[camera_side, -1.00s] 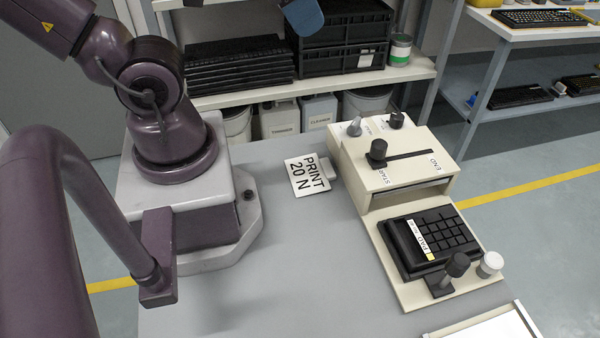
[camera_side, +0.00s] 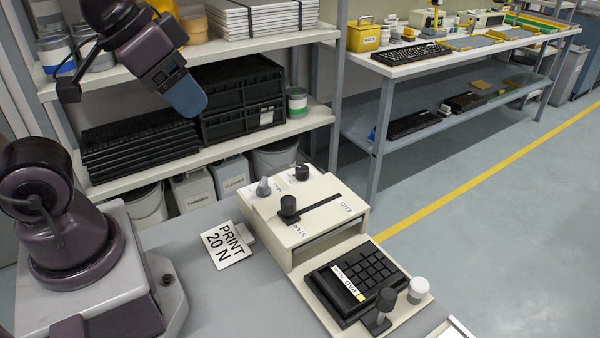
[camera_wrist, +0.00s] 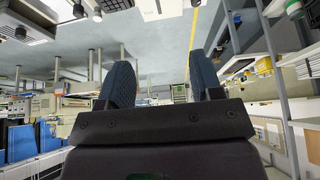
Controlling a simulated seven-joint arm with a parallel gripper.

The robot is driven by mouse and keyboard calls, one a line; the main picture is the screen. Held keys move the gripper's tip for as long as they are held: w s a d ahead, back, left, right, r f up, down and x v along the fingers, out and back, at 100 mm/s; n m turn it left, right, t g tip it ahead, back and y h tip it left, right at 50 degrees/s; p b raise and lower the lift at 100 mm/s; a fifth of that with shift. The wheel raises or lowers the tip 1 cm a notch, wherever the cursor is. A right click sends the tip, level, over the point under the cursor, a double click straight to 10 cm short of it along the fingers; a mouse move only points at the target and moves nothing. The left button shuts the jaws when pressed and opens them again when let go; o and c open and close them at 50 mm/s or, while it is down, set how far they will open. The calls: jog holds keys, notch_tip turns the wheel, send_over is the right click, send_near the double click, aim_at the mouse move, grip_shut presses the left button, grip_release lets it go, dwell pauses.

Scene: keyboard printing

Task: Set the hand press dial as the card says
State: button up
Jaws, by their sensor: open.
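The cream hand press (camera_side: 330,238) stands on the grey bench. Its top carries a grey pointer-shaped knob (camera_side: 264,187), a small black knob (camera_side: 302,172) and a black slider knob (camera_side: 289,207) at the START end of a slot. The labels by the two rear knobs are too small to read, so I cannot tell the setting. A white card (camera_side: 228,245) reading "PRINT 20 N" leans beside the press. My gripper (camera_side: 185,97) is raised in the air, left of and above the press. In the wrist view its two blue fingers (camera_wrist: 163,85) are apart with nothing between them.
A black keypad (camera_side: 358,280) marked PAD sits in the press's front, near a black-handled knob (camera_side: 384,303) and a white one (camera_side: 419,288). Shelves with black crates (camera_side: 240,118) stand behind my gripper. Air above the press is clear.

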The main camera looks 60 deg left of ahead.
notch_tip(320, 180, down, 3)
jog(key=w+a+g, duration=0.2)
jog(key=w, duration=0.1)
jog(key=m+g, duration=0.4)
jog(key=m, duration=0.9)
send_near(302, 167)
notch_tip(302, 167, down, 10)
jog(key=shift+s+r, duration=0.15)
jog(key=c, duration=0.9)
